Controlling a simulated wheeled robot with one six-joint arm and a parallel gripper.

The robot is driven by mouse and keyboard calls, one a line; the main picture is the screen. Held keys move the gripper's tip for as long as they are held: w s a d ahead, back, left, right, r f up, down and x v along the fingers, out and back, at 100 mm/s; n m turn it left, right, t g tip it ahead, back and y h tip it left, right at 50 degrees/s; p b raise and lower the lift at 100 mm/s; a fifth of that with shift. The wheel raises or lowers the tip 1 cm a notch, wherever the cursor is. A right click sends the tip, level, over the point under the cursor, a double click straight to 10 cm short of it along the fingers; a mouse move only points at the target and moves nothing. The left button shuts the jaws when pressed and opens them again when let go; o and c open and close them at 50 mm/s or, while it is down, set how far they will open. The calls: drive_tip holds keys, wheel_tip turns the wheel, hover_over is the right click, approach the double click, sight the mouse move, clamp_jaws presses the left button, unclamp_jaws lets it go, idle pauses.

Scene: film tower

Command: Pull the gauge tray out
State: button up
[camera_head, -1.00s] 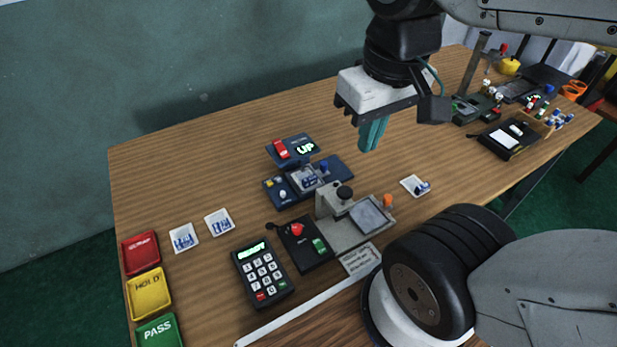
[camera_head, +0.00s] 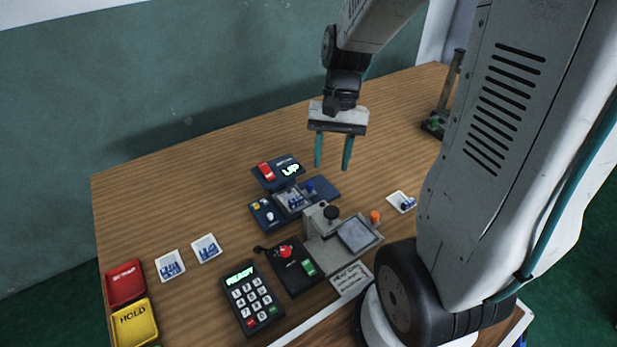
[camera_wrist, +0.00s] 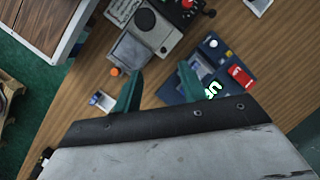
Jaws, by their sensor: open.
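A grey gauge-like block (camera_head: 319,216) with a black knob stands mid-table, with a flat square plate (camera_head: 358,235) at its right. A blue unit (camera_head: 265,215) behind it holds a small grey tray (camera_head: 279,201) with blue parts. I cannot tell which of these is the gauge tray. My gripper (camera_head: 332,167) is open and empty, pointing down above the table behind and right of the blue unit. In the wrist view, the fingers (camera_wrist: 160,72) show with the grey plate (camera_wrist: 131,53) to the left and the blue unit (camera_wrist: 205,52) to the right.
An "UP" display with a red switch (camera_head: 266,171) stands behind the blue unit. An orange knob (camera_head: 375,216) is beside the plate. A keypad (camera_head: 252,298), a black box with a red button (camera_head: 286,251) and white cards (camera_head: 206,248) lie left. My arm hides the right side.

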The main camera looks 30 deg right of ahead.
drive_tip(key=w+d+f+m+y, duration=0.1)
drive_tip(key=w+d+f+m, duration=0.4)
drive_tip(key=f, duration=0.3)
drive_tip(key=m+t, duration=0.2)
drive_tip(key=m, duration=0.2)
approach(310, 183)
drive_tip(key=f, duration=0.1)
drive_tip(key=x, duration=0.8)
drive_tip(key=shift+s+a+r, duration=0.1)
